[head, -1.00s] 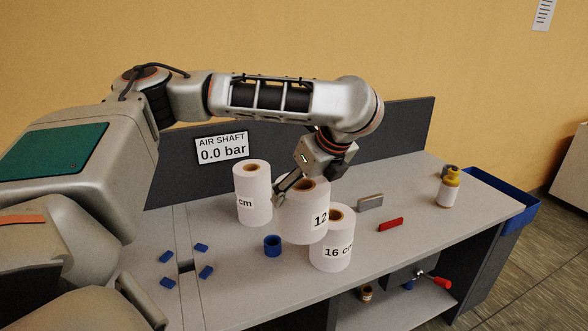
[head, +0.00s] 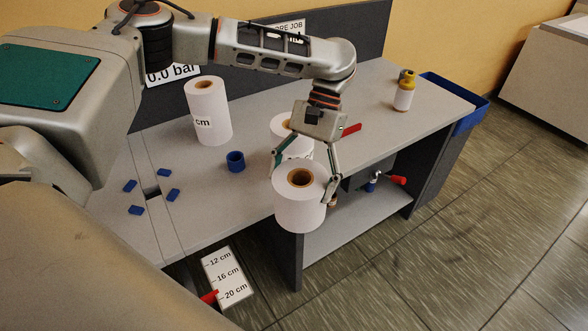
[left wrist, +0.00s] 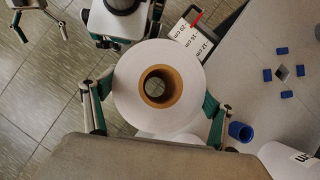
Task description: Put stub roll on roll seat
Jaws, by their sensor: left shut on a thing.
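A white paper roll (head: 300,212) with a brown core is held upright by my left gripper (head: 303,182). The gripper is shut on its sides, and the roll hangs at the front edge of the table, clear of its top. The left wrist view shows the roll (left wrist: 127,88) from above between the green-padded fingers. Several blue blocks lie around a dark square hole (head: 152,193) at the table's left; I cannot tell for sure whether this is the roll seat. My right gripper (left wrist: 38,32) shows only in the left wrist view, empty with fingers apart.
A tall white roll (head: 208,112) and a blue cup (head: 236,161) stand on the table. Another roll (head: 290,146) is partly hidden behind the held one. A height scale (head: 227,277) is at the lower left. A yellow-capped bottle (head: 404,94) stands far right.

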